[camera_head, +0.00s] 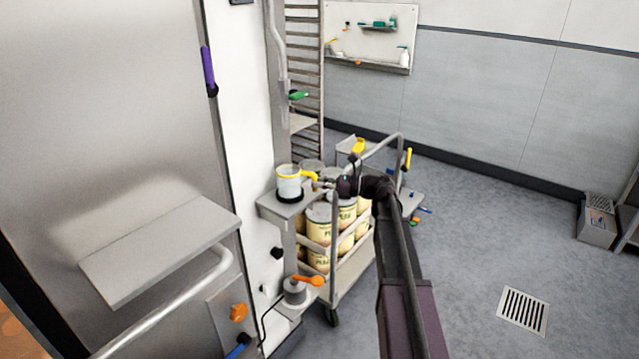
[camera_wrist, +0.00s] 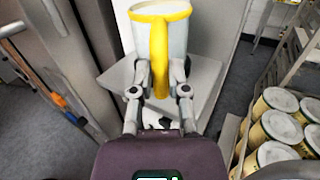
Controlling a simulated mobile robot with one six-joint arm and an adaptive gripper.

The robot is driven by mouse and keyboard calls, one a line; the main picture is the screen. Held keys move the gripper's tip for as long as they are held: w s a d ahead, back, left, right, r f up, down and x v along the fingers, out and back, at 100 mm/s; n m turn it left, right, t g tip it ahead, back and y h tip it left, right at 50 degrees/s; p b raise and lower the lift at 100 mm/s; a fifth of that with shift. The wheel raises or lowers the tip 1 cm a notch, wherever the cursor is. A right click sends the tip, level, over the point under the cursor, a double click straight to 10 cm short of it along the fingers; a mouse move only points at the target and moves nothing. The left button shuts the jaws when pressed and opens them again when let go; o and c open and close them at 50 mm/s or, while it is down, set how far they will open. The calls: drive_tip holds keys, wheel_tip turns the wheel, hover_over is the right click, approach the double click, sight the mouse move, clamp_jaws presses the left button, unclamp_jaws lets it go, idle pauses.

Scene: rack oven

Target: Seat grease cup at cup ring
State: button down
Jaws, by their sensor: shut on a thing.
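The grease cup (camera_head: 289,184) is a pale cup with a yellow rim and a yellow handle. It looks upright over the small grey shelf on the oven's side. A black ring (camera_head: 290,197), which looks like the cup ring, shows around or just under the cup's base. I cannot tell whether the cup rests in it or hovers slightly above. My gripper (camera_head: 318,181) comes from the right and is shut on the handle. In the wrist view, the fingers of my gripper (camera_wrist: 160,77) pinch the yellow handle of the cup (camera_wrist: 143,36). The cup's bottom is hidden there.
The grey shelf (camera_wrist: 205,80) lies below the cup. A trolley (camera_head: 358,268) with several cans (camera_head: 319,217) stands close to its right. An orange-handled device (camera_head: 296,290) sits on a lower ledge. The floor at right is open around a drain (camera_head: 522,310).

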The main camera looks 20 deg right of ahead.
drive_tip(key=shift+f, duration=0.15)
drive_tip(key=c, duration=0.5)
unclamp_jaws()
drive_tip(key=shift+c, duration=0.2)
